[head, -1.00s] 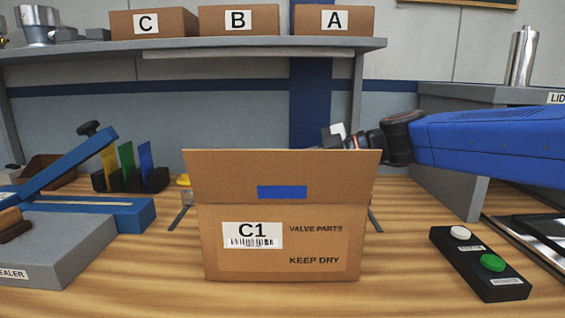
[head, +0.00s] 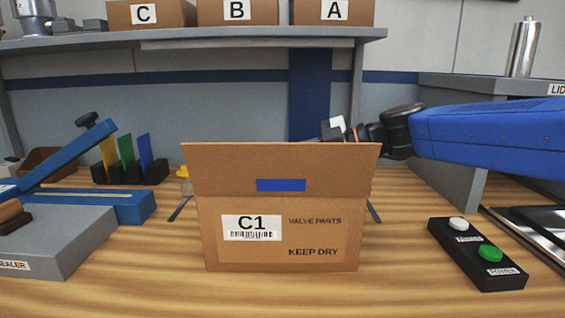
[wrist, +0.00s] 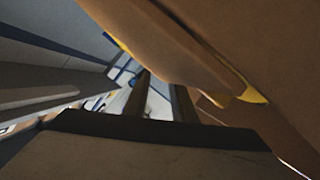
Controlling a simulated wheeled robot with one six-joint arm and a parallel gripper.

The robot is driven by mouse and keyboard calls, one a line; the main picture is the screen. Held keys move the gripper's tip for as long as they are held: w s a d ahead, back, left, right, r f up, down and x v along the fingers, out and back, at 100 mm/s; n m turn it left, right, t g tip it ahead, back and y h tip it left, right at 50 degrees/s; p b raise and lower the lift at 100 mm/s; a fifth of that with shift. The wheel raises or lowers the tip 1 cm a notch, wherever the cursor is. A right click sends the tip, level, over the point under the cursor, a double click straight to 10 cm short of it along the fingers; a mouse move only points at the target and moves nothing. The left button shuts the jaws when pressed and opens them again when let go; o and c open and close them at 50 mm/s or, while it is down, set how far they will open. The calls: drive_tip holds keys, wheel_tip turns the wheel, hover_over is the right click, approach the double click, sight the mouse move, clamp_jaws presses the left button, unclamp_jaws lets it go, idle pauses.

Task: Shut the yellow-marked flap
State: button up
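An open cardboard box labelled C1 (head: 325,235) stands on the bench in the head view. Its near flap (head: 225,168), marked with a blue strip (head: 281,185), stands up and hides the inside. A cardboard flap (wrist: 170,45) with yellow marking (wrist: 252,94) on its edge fills the upper right of the wrist view, close to my fingers. I cannot tell its exact angle. My gripper (wrist: 162,98) shows two dark fingers with a clear gap and nothing between them. In the head view it is behind the near flap's upper right, partly hidden.
A blue-armed sealer (head: 60,225) stands at left, with a rack of coloured cards (head: 130,172) behind it. A black button box (head: 478,252) lies at right. A shelf (head: 200,38) with boxes C, B and A runs behind. Bench before the box is clear.

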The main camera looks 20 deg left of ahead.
drive_tip(key=shift+w+f, duration=0.15)
drive_tip(key=shift+f, duration=0.2)
drive_tip(key=s+v, duration=0.1)
drive_tip(key=v, duration=1.6)
drive_tip(key=shift+w+d+r, duration=0.2)
drive_tip(key=shift+w+r, duration=0.05)
drive_tip(key=shift+r, duration=0.2)
